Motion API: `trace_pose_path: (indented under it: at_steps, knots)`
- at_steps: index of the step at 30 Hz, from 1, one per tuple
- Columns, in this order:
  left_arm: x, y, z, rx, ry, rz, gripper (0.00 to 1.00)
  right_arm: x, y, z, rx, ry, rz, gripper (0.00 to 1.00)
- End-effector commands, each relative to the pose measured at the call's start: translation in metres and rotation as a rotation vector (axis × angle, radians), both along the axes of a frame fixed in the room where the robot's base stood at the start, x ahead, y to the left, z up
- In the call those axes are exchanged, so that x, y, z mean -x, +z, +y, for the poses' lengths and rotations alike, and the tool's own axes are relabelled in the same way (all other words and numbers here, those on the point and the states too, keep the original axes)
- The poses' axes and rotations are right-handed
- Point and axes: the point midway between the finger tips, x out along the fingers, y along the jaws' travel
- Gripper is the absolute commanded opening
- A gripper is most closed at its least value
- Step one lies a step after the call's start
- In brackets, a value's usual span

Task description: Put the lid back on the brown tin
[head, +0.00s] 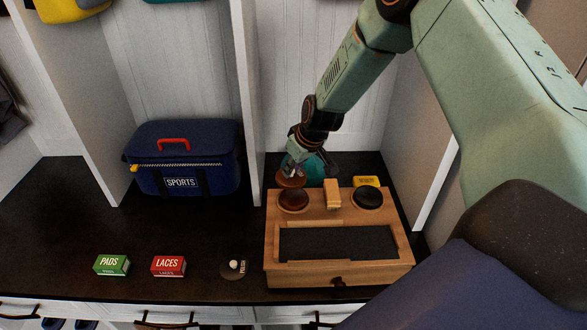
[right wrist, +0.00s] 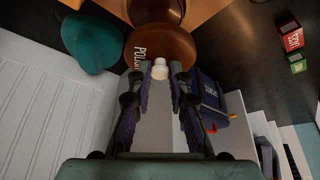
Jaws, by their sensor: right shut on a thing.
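The brown lid (head: 291,181), a disc with a white knob, is held by my right gripper (head: 293,170). In the right wrist view the fingers (right wrist: 160,75) close around the white knob, and the brown lid (right wrist: 175,46) shows the lettering "POLISH". The brown tin (head: 293,201) sits in the back left of the wooden shoe-care box. The lid is just above the tin and looks slightly tilted; part of the tin (right wrist: 155,10) shows beyond it in the wrist view. I cannot tell whether lid and tin touch. My left gripper is not in view.
The wooden box (head: 273,250) also holds a black tin (head: 368,198) and an upright wooden piece (head: 332,194). A dark lid with a white knob (head: 233,268), a red LACES box (head: 168,266) and a green PADS box (head: 111,265) lie left. A blue SPORTS bag (head: 215,165) and teal item (right wrist: 92,42) stand behind.

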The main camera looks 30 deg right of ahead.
Motion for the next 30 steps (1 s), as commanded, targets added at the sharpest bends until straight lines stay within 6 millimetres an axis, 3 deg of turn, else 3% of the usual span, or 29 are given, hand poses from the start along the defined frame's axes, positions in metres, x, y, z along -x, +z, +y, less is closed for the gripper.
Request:
trace_pose_path:
  at_steps: [11, 30]
  knots:
    - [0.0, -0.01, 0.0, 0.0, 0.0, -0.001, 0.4, 0.001, -0.016, -0.005, 0.0, 0.003, -0.001, 0.01]
    - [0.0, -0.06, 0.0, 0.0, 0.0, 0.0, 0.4, 0.001, -0.067, -0.003, 0.001, 0.004, -0.001, 0.01]
